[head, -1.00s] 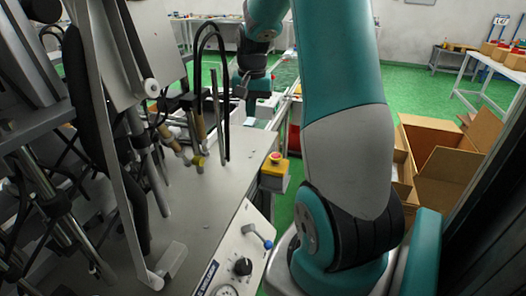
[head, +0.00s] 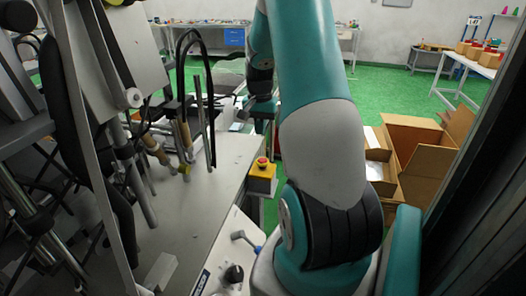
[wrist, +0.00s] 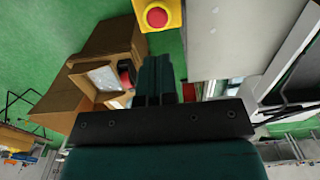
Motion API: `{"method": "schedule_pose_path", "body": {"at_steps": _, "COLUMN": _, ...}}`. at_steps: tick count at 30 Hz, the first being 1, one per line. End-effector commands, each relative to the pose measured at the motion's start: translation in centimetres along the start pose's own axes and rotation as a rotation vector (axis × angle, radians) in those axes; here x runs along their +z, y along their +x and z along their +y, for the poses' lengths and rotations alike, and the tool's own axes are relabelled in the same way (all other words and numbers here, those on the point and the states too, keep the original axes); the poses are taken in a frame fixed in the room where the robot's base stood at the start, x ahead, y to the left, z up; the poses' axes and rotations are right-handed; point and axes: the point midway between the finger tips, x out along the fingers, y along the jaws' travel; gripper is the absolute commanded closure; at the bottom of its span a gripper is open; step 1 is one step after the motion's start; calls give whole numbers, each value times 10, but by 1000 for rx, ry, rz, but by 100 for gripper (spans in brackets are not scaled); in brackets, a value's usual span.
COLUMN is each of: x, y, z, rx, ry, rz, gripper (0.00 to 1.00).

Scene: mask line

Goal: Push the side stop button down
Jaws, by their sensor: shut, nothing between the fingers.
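The side stop button is a red mushroom button (head: 262,162) on a yellow box (head: 262,172) at the side edge of the grey machine table. In the wrist view the red button (wrist: 157,16) and its yellow housing (wrist: 174,14) show at the top edge, partly cut off. My gripper (wrist: 155,62) has its fingers together with nothing between them. In that picture the fingertips lie below the button, with a visible gap. In the head view my gripper (head: 263,110) shows small and partly hidden, above and beyond the button.
The grey machine table (head: 190,205) carries rods, hoses and tools on the left. A control panel with a blue-tipped lever (head: 246,240) and a black knob (head: 233,273) lies nearer. Open cardboard boxes (head: 425,160) stand on the green floor at right.

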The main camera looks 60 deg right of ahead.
Motion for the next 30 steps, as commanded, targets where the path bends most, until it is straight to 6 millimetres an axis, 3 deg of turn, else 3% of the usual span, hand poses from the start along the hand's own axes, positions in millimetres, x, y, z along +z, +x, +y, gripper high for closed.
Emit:
{"method": "schedule_pose_path", "body": {"at_steps": 6, "x": 1, "y": 48, "z": 1, "rx": 2, "ry": 1, "rz": -5, "gripper": 100}}
{"method": "schedule_pose_path", "body": {"at_steps": 13, "x": 0, "y": 84, "z": 1, "rx": 1, "ry": 1, "rz": -3, "gripper": 100}}
{"method": "schedule_pose_path", "body": {"at_steps": 19, "x": -1, "y": 97, "z": 1, "rx": 0, "ry": 2, "rz": 0, "gripper": 100}}
{"method": "schedule_pose_path", "body": {"at_steps": 30, "x": -1, "y": 101, "z": 2, "rx": 0, "ry": 3, "rz": 0, "gripper": 100}}
